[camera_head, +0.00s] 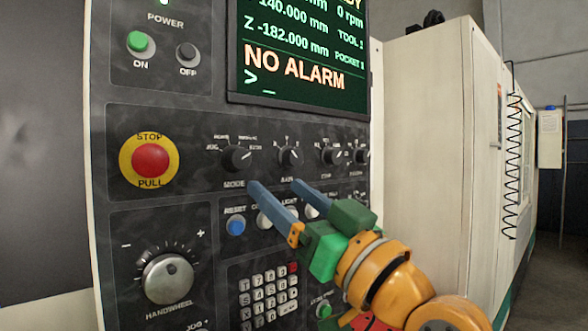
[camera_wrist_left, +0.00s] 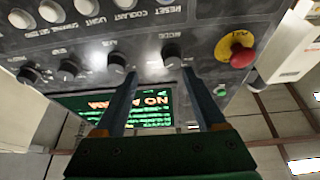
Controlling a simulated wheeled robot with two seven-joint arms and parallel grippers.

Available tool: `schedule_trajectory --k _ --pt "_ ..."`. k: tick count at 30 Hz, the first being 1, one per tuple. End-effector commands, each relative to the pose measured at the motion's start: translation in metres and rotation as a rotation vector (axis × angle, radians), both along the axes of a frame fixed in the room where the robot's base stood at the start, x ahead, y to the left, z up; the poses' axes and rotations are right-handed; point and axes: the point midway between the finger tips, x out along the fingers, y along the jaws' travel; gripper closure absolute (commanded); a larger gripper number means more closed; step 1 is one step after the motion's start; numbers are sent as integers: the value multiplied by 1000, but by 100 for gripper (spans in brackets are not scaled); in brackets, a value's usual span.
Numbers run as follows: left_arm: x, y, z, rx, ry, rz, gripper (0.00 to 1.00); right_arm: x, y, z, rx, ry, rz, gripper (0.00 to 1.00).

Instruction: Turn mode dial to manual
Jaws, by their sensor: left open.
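The mode dial (camera_head: 236,158) is a black knob on the dark control panel, above the printed word MODE. Its position labels are too small to read surely; its pointer seems to face right. My left gripper (camera_head: 275,184) is open and empty, its two blue fingers reaching toward the panel just below and right of the mode dial. In the left wrist view, which is upside down, the mode dial (camera_wrist_left: 172,52) shows beyond the fingertips (camera_wrist_left: 159,72), nearer the right-hand finger. The fingers appear apart from the dial. My right gripper is not in view.
More black dials, including a neighbouring one (camera_head: 289,156), sit right of the mode dial. A red stop button (camera_head: 150,160) is at left. A blue reset button (camera_head: 236,225), a handwheel (camera_head: 168,278) and a keypad (camera_head: 268,296) lie below. The screen (camera_head: 300,65) above reads NO ALARM.

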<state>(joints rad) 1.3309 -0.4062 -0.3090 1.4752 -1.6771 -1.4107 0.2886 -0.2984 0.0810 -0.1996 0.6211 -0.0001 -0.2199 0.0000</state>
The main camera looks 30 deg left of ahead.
Motion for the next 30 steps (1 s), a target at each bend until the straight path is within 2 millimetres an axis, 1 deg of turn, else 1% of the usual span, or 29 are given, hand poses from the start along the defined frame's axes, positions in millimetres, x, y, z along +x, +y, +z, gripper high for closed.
schedule_trajectory --k 1,3,5,9,13,16,22,23,24,26,27,29,30 --pt "-5 1 4 -8 -17 5 28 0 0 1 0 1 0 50" --pt "-6 6 9 -12 -25 10 28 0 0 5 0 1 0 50" --pt "-3 15 15 -14 -26 11 28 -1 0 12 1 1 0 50" --pt "8 40 28 -12 -22 11 28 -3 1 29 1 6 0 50" --pt "16 56 33 -11 -21 11 28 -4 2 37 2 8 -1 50" --pt "18 61 33 -10 -21 10 28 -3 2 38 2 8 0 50" --pt "18 61 31 -9 -21 9 28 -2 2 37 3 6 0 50" --pt "18 61 31 -9 -21 9 36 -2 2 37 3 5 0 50" --pt "18 61 31 -9 -21 9 47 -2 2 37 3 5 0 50" --pt "18 61 31 -9 -21 9 63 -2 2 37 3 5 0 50" --pt "18 61 31 -9 -21 9 74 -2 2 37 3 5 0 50" --pt "18 61 31 -9 -22 10 90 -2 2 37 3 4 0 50" --pt "18 61 31 -9 -22 10 100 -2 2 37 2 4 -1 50"
